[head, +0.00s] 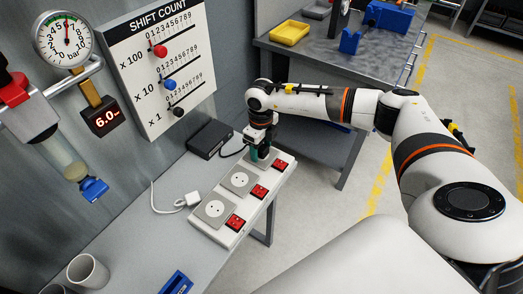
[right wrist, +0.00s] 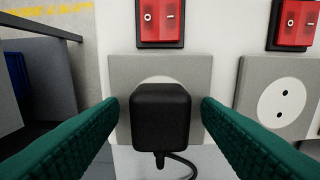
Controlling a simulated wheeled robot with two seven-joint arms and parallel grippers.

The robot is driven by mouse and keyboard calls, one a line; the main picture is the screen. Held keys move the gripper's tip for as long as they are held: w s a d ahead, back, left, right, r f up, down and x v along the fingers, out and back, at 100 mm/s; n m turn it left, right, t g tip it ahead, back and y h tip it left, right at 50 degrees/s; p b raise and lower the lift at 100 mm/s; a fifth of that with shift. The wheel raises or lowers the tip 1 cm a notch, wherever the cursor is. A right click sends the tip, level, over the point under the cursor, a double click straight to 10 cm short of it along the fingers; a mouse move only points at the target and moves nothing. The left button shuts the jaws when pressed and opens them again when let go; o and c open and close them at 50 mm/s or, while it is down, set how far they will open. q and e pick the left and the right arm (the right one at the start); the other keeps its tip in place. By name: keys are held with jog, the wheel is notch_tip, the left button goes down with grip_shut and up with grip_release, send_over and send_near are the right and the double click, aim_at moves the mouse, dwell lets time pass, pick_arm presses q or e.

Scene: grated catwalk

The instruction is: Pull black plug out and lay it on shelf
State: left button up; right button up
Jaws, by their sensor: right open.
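The black plug (right wrist: 161,115) sits in a socket of the white power strip (head: 232,231), with its cord hanging below. In the head view this is the far socket, and my gripper mostly hides the plug. My right gripper (right wrist: 160,106) is open, with one green finger on each side of the plug and gaps visible on both sides. It also shows in the head view (head: 262,156), pointing down over the strip's far end. The grey shelf (head: 130,228) lies to the left of the strip. My left gripper is not in view.
A black box (head: 210,136) stands on the shelf by the wall. A white plug (head: 188,201) with its cord lies beside the strip. Red switches (head: 258,192) line the strip. Mugs (head: 88,271) and a blue item (head: 176,282) occupy the near shelf.

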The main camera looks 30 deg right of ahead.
aim_at(261, 147)
dwell(0.7)
grip_shut()
jog(key=shift+r, duration=0.1)
jog(key=shift+r, duration=0.1)
jog(key=shift+r+p, duration=2.05)
jog(key=shift+r, duration=0.8)
